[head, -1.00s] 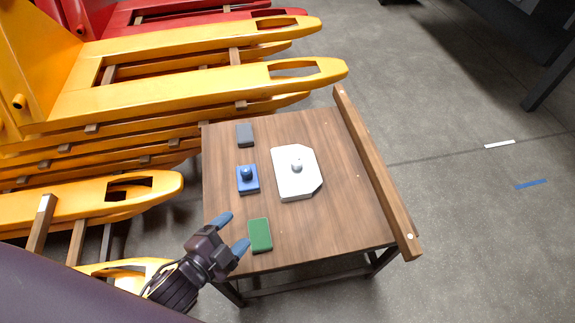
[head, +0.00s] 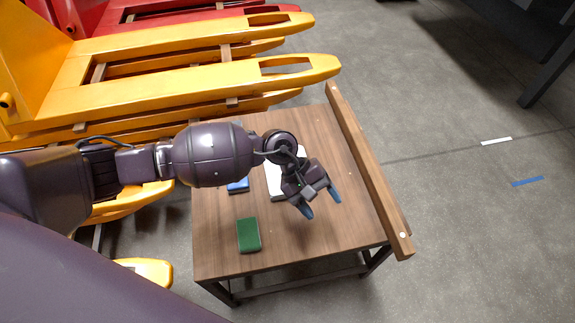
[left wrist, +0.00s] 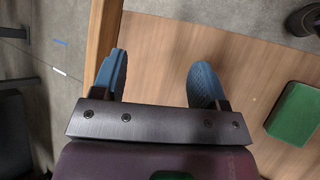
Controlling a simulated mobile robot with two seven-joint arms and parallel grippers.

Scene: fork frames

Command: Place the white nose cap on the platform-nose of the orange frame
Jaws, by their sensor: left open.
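The white nose cap (head: 274,183), a white plate, lies on the wooden table; my left arm and gripper hide most of it in the head view. My left gripper (head: 321,202) is open and empty, over the table just right of the cap. In the left wrist view my open gripper (left wrist: 160,78) has only bare wood and the table's raised edge under its fingers; the cap is not visible there. The orange frame (head: 200,92), with long flat rounded noses, stands behind and left of the table. My right gripper is not in view.
A green block (head: 248,235) lies at the table's front left and shows in the left wrist view (left wrist: 295,115). A blue block (head: 238,186) is partly hidden by my arm. A wooden beam (head: 370,170) runs along the table's right edge. The table's front right is clear.

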